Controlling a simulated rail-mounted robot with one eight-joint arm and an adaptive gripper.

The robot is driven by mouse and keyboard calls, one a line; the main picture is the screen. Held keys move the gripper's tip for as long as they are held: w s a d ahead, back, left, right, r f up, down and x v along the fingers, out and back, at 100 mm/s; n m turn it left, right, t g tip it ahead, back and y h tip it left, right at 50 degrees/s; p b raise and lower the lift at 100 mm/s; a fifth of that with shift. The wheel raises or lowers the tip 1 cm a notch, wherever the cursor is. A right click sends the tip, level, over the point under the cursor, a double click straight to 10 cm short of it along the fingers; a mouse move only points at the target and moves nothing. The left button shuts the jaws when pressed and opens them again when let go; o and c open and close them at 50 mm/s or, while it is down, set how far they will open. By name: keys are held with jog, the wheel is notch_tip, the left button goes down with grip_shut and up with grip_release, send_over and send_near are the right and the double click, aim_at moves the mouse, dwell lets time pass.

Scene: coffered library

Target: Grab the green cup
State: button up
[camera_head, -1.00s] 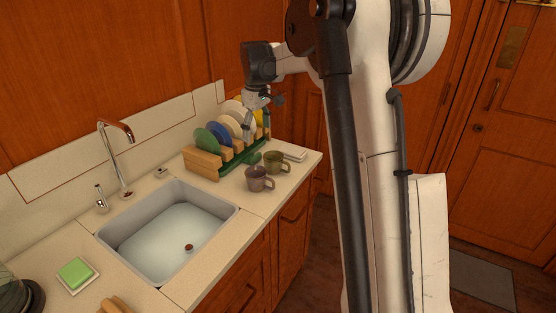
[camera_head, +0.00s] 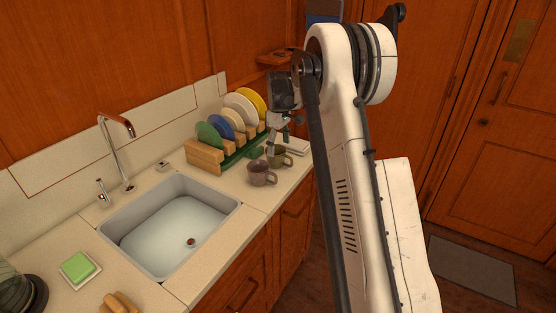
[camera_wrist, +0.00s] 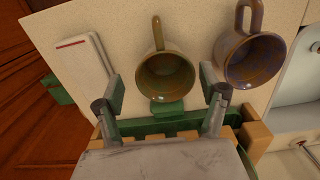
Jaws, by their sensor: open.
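The green cup (camera_head: 281,160) is an olive-green mug upright on the counter, at the right end of the dish rack. In the wrist view the green cup (camera_wrist: 166,77) shows its open mouth, with the handle pointing to the top of the picture. My gripper (camera_head: 283,132) is above the cup, pointing down. In the wrist view my gripper (camera_wrist: 165,93) has its fingers spread wide, one on each side of the cup's near rim, with nothing between them held. Whether a finger touches the cup cannot be told.
A purple-brown mug (camera_head: 261,174) stands left of the green cup, close by. The wooden and green dish rack (camera_head: 207,160) with several plates is behind. A flat white item (camera_wrist: 86,62) lies beside the cup. The sink (camera_head: 172,221) is further left.

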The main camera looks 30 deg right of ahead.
aim_at(278, 158)
jog(key=shift+s+a+f, duration=0.1)
jog(key=shift+a+f, duration=0.05)
jog(key=shift+f, duration=1.35)
jog(key=shift+s+a+f, duration=0.1)
jog(key=shift+f, duration=1.35)
jog(key=c, duration=1.5)
jog(key=shift+o, duration=0.2)
jog(key=shift+r, duration=0.15)
